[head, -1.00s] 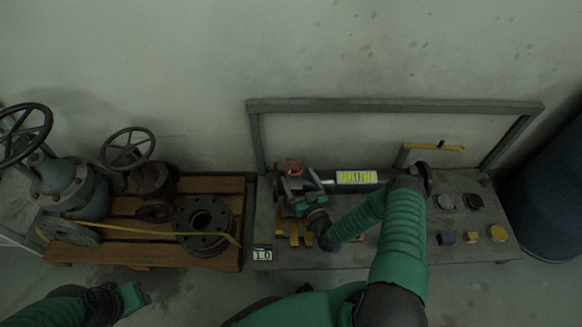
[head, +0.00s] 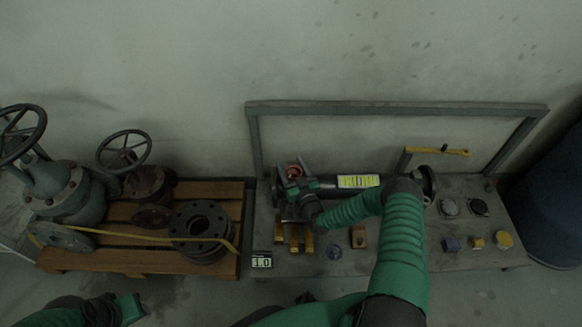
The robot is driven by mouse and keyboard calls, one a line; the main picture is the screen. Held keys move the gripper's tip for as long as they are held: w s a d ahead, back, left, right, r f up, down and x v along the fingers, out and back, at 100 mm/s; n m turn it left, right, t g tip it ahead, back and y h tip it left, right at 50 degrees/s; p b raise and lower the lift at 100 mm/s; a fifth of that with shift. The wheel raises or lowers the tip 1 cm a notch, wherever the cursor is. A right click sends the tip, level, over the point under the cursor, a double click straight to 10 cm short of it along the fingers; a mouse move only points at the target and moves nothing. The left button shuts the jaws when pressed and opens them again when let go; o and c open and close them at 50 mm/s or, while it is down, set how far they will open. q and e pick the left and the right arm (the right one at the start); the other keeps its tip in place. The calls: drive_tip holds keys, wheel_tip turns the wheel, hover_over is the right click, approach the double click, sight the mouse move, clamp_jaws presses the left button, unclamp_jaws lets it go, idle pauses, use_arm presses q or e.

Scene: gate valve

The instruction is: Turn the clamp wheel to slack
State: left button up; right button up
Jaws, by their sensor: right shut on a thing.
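The red clamp wheel (head: 293,170) sits at the left end of a dark pipe (head: 335,186) on the grey bench, partly hidden by my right gripper. My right gripper (head: 297,182) is at the wheel and shut on it; the exact finger contact is too small and dark to see. My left gripper (head: 128,306) is low at the bottom left, well away from the bench; its jaws are not clear.
A small display reading 1.0 (head: 262,262) stands at the bench's front left corner. Yellow blocks (head: 294,240) lie below the wheel. Caps (head: 478,207) and a yellow-handled lever (head: 437,151) are at right. A pallet (head: 112,258) with valves is at left.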

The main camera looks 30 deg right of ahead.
drive_tip(key=c, duration=0.4)
drive_tip(key=n+y, duration=0.1)
drive_tip(key=n+y+b, duration=0.1)
drive_tip(key=y, duration=0.1)
drive_tip(key=shift+a+f, duration=0.15)
drive_tip(key=shift+a+n+y+b, duration=0.15)
drive_tip(key=shift+n+y+b, duration=0.25)
drive_tip(key=shift+n+y, duration=0.3)
drive_tip(key=shift+y, duration=0.3)
drive_tip(key=o, duration=1.3)
drive_tip(key=shift+o, duration=0.2)
drive_tip(key=shift+s, duration=0.1)
